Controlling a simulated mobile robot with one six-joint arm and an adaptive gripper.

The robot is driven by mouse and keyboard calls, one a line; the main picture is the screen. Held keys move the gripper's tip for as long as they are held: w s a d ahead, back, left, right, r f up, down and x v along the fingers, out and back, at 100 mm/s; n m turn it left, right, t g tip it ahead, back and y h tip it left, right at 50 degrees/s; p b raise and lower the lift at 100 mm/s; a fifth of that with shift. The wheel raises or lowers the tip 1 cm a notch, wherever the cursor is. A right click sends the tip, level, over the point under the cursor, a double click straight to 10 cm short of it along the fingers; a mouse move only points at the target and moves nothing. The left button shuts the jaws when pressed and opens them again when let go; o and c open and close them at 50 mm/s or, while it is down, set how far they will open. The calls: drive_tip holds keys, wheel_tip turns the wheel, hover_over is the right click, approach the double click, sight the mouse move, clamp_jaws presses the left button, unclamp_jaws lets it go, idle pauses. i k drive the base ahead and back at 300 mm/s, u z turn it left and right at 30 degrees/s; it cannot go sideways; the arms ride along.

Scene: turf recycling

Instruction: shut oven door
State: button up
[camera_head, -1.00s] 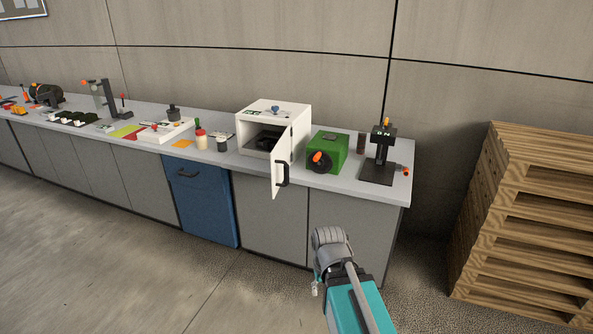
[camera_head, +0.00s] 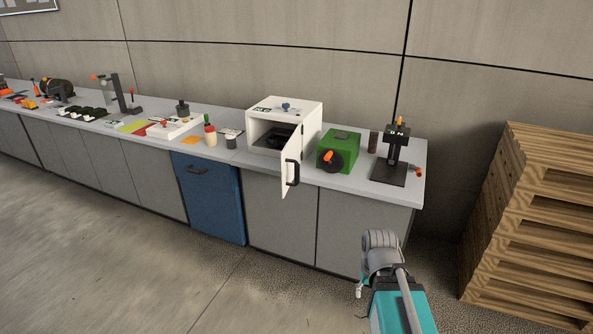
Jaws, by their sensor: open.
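The white oven (camera_head: 262,134) stands on the grey worktop, right of the middle of the counter. Its door (camera_head: 291,166) is open and swung out toward the front, past the counter edge. The door has a dark handle (camera_head: 293,172). A dark round thing (camera_head: 283,141) lies inside the oven. My gripper (camera_head: 360,289) shows only small and partly, low beside my folded grey arm. It is open, in front of the counter, below and right of the oven door, well apart from it.
A green box with an orange-handled dark wheel (camera_head: 338,152) stands right of the oven, close to the open door. A black press (camera_head: 391,160) stands farther right. Wooden pallets (camera_head: 520,215) are stacked at the right. The floor before the counter is clear.

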sight(292, 154)
drive_tip(key=z, duration=0.05)
drive_tip(key=i, duration=1)
